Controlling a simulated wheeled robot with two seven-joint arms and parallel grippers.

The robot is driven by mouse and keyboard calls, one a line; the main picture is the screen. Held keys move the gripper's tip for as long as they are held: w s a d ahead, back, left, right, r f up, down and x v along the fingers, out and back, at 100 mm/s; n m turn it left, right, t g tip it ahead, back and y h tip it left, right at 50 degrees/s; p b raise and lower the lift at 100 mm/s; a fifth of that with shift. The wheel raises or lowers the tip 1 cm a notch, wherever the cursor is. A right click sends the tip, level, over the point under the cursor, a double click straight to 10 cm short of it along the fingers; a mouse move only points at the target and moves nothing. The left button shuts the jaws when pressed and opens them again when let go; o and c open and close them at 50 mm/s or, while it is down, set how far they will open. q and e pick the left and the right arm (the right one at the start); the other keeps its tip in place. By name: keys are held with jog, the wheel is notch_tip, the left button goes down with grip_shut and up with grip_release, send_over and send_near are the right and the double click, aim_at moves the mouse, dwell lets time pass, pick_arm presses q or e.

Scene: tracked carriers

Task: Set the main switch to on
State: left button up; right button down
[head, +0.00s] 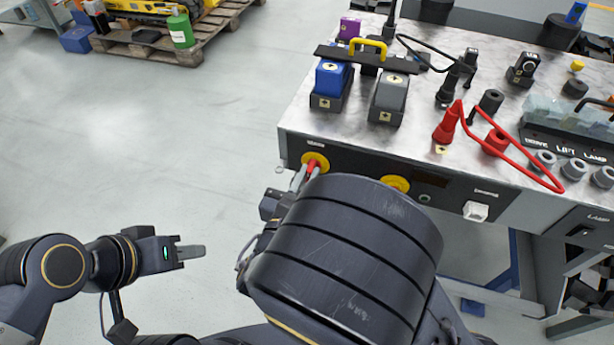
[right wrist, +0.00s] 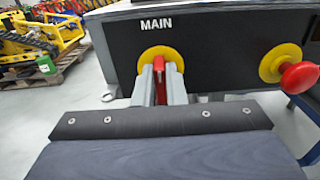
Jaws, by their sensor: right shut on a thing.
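The main switch (right wrist: 160,78) is a red handle on a round yellow plate, under the label MAIN on the black front panel. In the right wrist view the handle stands about upright. It also shows in the head view (head: 313,165), at the left end of the panel. My right gripper (right wrist: 161,86) is shut on the red handle, with a grey finger on each side of it. The fingers hide part of the handle and plate. My left gripper (head: 190,252) hangs over the floor at lower left, away from the bench; its finger gap is not clear.
A red mushroom button (right wrist: 298,76) on a yellow plate sits right of the switch. On the bench top (head: 290,118) stand a blue block (head: 332,78), a grey block (head: 389,92), a yellow handle and red and black cables. A loaded pallet (head: 150,48) lies behind. Floor at left is clear.

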jog(key=shift+s+d+f+m+b, duration=0.1)
jog(key=shift+d+f+m+b, duration=0.1)
jog(key=shift+m+b, duration=2.8)
jog(key=shift+s+d+f+m+b, duration=0.15)
jog(key=shift+f+m+b, duration=0.1)
jog(key=shift+m+b, duration=2.8)
jog(key=shift+w+d+f+m+b, duration=0.1)
jog(key=shift+d+f+m+b, duration=0.1)
jog(key=shift+m+b, duration=2.8)
jog(key=c, duration=1.5)
grip_release()
jog(key=shift+r, duration=0.1)
